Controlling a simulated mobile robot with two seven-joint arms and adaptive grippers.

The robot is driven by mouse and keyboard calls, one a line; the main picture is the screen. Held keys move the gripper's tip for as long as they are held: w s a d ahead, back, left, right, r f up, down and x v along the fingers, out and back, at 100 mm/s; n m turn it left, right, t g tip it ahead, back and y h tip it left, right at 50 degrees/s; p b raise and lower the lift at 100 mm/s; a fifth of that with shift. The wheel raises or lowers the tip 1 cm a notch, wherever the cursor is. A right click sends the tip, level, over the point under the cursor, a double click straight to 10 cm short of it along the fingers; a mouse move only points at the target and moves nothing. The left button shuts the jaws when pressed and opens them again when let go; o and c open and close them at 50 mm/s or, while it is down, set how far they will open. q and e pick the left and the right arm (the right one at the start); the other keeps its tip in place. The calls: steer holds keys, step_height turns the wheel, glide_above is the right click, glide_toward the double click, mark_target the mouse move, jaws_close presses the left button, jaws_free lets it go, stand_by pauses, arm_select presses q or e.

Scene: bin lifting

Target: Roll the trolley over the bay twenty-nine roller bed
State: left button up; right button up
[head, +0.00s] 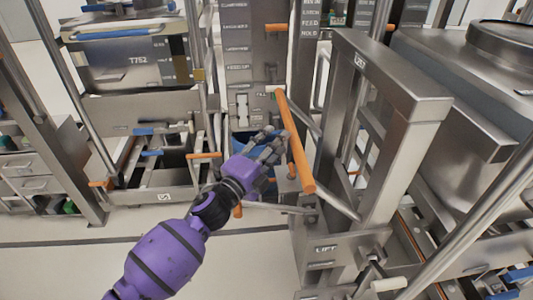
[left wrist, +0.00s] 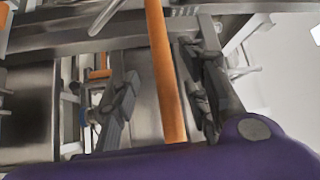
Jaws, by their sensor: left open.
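A tall steel frame (head: 405,85) with a LIFT plate low on it stands right of centre in the head view; I take it as the trolley, but its label is too small to read surely. An orange bar (head: 297,145) stands slanted at its left side. My left gripper (head: 268,142) is open right beside the bar in the head view. In the left wrist view, the orange bar (left wrist: 163,70) runs between the two open fingers (left wrist: 165,100); contact cannot be told. No plate clearly reading twenty-nine shows. My right gripper is out of view.
A steel bin (head: 130,60) marked T752 sits on a rack at the left, with blue and orange levers (head: 203,155) below. A labelled panel (head: 250,60) stands at the back. A large steel vessel (head: 470,100) is at the right. Pale floor (head: 80,255) is clear at the lower left.

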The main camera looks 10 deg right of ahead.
arm_select(q)
steer(key=shift+v, duration=2.1)
